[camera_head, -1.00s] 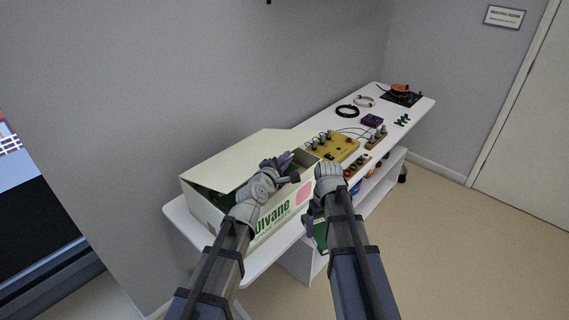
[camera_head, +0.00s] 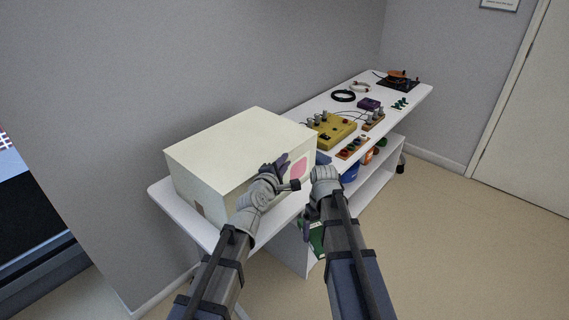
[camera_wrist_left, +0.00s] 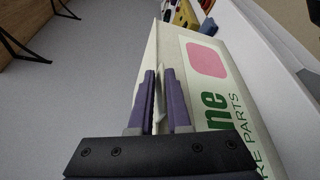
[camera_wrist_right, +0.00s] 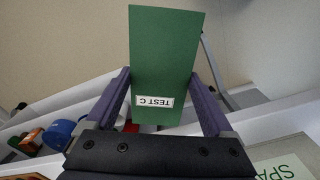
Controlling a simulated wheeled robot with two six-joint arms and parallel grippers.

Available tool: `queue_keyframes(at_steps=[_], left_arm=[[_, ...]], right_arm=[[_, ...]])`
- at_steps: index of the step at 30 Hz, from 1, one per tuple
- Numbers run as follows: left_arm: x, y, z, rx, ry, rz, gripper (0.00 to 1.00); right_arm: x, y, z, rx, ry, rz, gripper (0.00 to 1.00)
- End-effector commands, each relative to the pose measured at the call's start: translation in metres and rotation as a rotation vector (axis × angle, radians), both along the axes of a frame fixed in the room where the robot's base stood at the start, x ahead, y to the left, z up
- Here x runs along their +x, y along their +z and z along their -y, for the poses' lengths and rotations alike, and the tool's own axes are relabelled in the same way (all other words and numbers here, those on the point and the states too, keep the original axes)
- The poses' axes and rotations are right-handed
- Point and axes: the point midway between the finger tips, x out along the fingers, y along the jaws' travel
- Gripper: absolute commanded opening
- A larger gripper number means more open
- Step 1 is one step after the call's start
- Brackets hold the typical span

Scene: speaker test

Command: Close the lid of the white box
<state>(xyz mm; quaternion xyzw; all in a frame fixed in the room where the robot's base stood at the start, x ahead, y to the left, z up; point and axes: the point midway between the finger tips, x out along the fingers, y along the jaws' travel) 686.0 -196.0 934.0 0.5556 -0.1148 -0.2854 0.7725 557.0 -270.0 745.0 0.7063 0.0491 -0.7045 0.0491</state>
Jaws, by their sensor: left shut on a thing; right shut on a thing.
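The white box (camera_head: 245,190) stands on the near end of the white table. Its lid (camera_head: 240,140) lies flat over the top in the head view, and no opening shows. My left gripper (camera_head: 287,172) is at the box's front right. In the left wrist view its purple fingers (camera_wrist_left: 160,75) are shut on a thin pale edge, seemingly the lid's front flap. The box front with a pink square (camera_wrist_left: 207,60) and green print lies beside them. My right gripper (camera_head: 308,226) is low in front of the table, shut on a green block (camera_wrist_right: 165,60) labelled "TEST C".
Behind the box on the table (camera_head: 420,92) are a yellow device (camera_head: 331,130), a black cable coil (camera_head: 343,96), a purple box (camera_head: 369,104) and a black board (camera_head: 398,82). A lower shelf holds a blue item (camera_head: 350,172). The wall runs close behind the table.

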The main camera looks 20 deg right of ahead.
Motion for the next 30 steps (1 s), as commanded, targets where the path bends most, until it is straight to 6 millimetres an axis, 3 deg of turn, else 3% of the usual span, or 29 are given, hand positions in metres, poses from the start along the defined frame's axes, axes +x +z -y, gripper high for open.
queue_keyframes(at_steps=[14, 15, 19, 30], left_arm=[[-0.0028, -0.0073, -0.0019, 0.006, -0.007, -0.011, 0.0], [-0.0028, -0.0073, -0.002, 0.006, -0.006, -0.01, 0.2], [-0.0023, -0.0069, -0.002, 0.006, -0.005, -0.009, 0.35], [-0.0014, -0.0055, -0.0008, 0.004, -0.005, -0.007, 0.36]], right_arm=[[0.0, -0.0047, 0.0, 0.0, 0.0, 0.0, 0.22], [0.0001, -0.0048, 0.0, 0.0, 0.0, 0.0, 0.22], [0.0001, -0.0047, 0.0, 0.0, 0.0, 0.0, 0.22], [0.0, -0.0037, 0.0, 0.0, 0.0, 0.0, 0.22]])
